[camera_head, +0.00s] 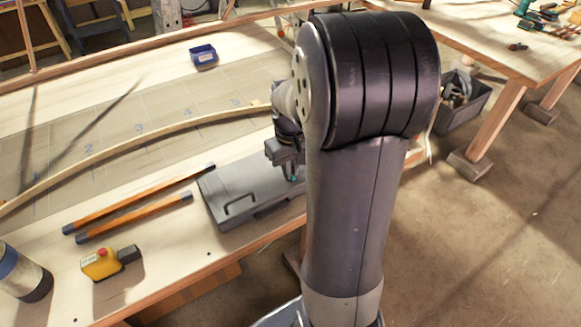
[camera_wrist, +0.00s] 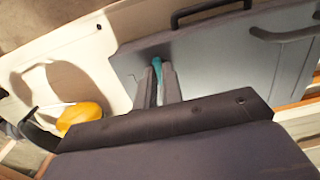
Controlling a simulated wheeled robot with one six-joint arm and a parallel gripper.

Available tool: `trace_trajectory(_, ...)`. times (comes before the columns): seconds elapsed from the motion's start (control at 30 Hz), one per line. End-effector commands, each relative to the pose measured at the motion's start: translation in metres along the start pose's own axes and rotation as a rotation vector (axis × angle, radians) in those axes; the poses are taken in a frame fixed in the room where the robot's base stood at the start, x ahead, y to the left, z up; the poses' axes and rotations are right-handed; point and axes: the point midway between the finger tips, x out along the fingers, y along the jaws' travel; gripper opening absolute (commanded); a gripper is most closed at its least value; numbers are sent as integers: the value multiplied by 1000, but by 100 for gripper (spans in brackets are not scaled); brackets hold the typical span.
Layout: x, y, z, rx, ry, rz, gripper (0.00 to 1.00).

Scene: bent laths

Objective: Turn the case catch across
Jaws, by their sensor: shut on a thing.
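The grey case (camera_head: 232,182) lies flat near the front edge of the workbench, with a handle on its lid. My gripper (camera_head: 291,172) reaches down over its right part, and my arm hides the case's right end. In the wrist view, the case (camera_wrist: 225,60) fills the upper right. The teal catch (camera_wrist: 157,63) sits near the case's edge, and my gripper's fingers (camera_wrist: 158,82) are shut on it. The fingers hide most of the catch, so I cannot tell its exact angle.
Two wooden bars with dark ends (camera_head: 140,198) lie left of the case. A yellow box with a red button (camera_head: 101,263) is nearer the front. A long bent lath (camera_head: 140,138) arches behind. A blue bin (camera_head: 203,55) stands further back.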

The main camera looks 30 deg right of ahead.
Motion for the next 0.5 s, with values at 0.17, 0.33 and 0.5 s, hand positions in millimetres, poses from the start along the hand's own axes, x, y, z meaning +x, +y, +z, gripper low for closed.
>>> trace_trajectory(0.17,0,0,0,-1,0,0,0)
trace_trajectory(0.33,0,0,0,-1,0,0,22)
trace_trajectory(0.5,0,0,0,-1,0,0,30)
